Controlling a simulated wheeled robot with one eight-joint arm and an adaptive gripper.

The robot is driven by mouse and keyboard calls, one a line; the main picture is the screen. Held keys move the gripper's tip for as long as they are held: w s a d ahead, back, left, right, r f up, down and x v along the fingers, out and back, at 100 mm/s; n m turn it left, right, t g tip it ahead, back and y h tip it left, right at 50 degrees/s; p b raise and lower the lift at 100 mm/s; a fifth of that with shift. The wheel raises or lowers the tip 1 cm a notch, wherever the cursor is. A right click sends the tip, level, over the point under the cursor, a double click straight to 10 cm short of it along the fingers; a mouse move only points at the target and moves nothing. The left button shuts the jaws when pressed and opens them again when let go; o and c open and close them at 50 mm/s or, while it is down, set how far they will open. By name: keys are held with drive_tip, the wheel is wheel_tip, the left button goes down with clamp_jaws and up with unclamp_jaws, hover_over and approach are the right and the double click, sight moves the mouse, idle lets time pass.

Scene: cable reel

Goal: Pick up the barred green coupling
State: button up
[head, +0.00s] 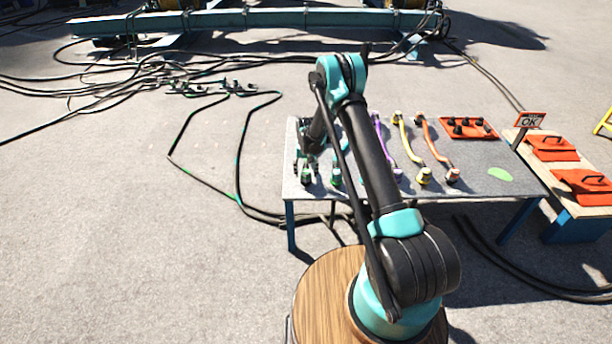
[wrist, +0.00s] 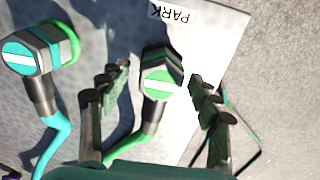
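The barred green coupling (wrist: 162,82) shows in the wrist view as a dark-sided head with a green face and a white bar, on a green cable. It lies between the two fingers of my gripper (wrist: 158,74), which is open. I see no clear contact between fingers and coupling. In the head view my gripper (head: 309,160) is over the left end of the grey table, just above the green coupling (head: 306,179), which it partly hides.
A barred teal coupling (wrist: 35,52) lies to the left in the wrist view. A "PARK" label (wrist: 174,12) is near the table edge. Purple, yellow (head: 424,176) and orange (head: 452,175) cables lie further right on the table (head: 480,205). Orange cases (head: 552,148) stand beyond it.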

drive_tip(key=c, duration=1.2)
drive_tip(key=shift+r, duration=0.15)
drive_tip(key=shift+c, duration=0.2)
